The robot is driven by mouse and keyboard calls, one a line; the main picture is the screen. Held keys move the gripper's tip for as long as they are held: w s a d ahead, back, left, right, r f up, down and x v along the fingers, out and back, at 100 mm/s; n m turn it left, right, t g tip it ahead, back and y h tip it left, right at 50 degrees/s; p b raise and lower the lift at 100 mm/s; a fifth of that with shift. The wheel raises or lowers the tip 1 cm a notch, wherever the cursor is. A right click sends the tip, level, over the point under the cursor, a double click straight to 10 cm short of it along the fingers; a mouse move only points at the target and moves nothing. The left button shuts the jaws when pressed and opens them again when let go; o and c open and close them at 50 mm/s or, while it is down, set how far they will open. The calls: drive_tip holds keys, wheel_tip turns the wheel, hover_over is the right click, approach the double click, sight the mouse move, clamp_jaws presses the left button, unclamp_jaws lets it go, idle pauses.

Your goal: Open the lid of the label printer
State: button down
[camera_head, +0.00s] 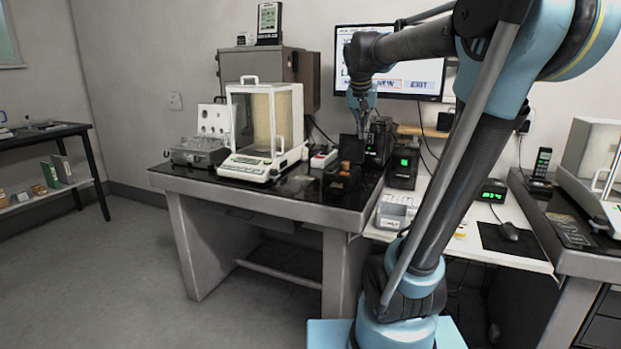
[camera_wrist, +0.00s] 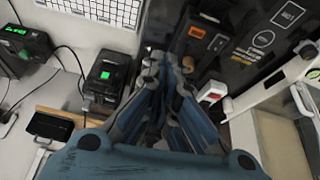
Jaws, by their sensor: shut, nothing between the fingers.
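A black box with a green screen (camera_head: 404,165) stands on the white desk beside the dark table's right edge; it looks like the label printer. It also shows in the wrist view (camera_wrist: 107,78), left of my fingers, its top looking flat; I cannot make out a lid edge. My gripper (camera_head: 363,125) is shut and empty, pointing down behind and left of that box, close to a dark device (camera_head: 378,140) on the table's right end. In the wrist view my gripper (camera_wrist: 168,70) covers the middle and hides what lies under it.
A glass-sided balance (camera_head: 264,130) stands left on the dark table. A small white box with a red part (camera_head: 323,158) and a dark tray (camera_head: 342,180) lie between. A green-digit display (camera_head: 493,191) and a mouse (camera_head: 508,231) are on the desk. A monitor (camera_head: 415,75) hangs behind.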

drive_tip(key=s+d+f+n+g+y, duration=0.1)
drive_tip(key=s+f+n, duration=0.3)
drive_tip(key=s+f, duration=2.4)
drive_tip(key=shift+s+d+f+g+y, duration=0.25)
drive_tip(key=shift+d+g+y, duration=0.15)
drive_tip(key=shift+g, duration=0.2)
